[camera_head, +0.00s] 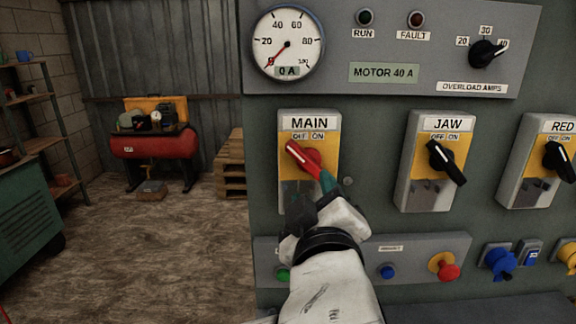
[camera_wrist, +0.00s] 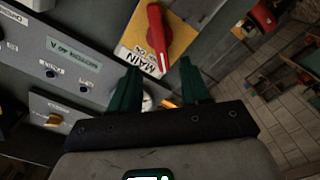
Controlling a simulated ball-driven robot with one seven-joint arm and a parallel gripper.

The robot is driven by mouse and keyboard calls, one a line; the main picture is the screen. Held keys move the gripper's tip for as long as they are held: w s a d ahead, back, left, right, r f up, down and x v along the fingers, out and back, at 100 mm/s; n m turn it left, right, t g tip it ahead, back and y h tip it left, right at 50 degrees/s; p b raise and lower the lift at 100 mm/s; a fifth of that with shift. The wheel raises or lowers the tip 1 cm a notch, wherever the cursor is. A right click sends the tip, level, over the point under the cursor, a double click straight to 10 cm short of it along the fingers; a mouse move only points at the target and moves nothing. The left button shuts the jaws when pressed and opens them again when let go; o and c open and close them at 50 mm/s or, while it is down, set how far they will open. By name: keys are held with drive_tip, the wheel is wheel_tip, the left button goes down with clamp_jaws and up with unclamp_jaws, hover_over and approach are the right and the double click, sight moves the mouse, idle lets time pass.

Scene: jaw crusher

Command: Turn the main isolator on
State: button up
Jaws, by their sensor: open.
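The main isolator (camera_head: 310,120) is a grey box with a yellow plate labelled MAIN, OFF and ON. Its red handle (camera_head: 300,155) points up-left, toward OFF. My gripper (camera_head: 328,183) is just below and right of the red handle, its green fingers overlapping the handle's lower end in this view. In the wrist view the red handle (camera_wrist: 157,35) lies beyond the gap between the two fingers of my gripper (camera_wrist: 160,80). The jaws are open and empty. I cannot tell whether a finger touches the handle. My gripper and wrist hide the lower part of the box.
To the right are the JAW switch (camera_head: 445,160) and RED switch (camera_head: 560,160), both with black handles. Above is the ammeter (camera_head: 287,42), reading about 0 A. Below is a button panel with a red stop button (camera_head: 447,272). A red compressor (camera_head: 155,143) stands far left.

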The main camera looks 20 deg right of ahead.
sight(310, 168)
drive_tip(key=p+x, duration=0.1)
drive_tip(key=x, duration=0.9)
drive_tip(key=shift+w+d+f, duration=0.1)
drive_tip(key=shift+w+d, duration=0.05)
drive_tip(key=shift+w, duration=0.1)
drive_tip(key=shift+c, duration=0.2)
clamp_jaws()
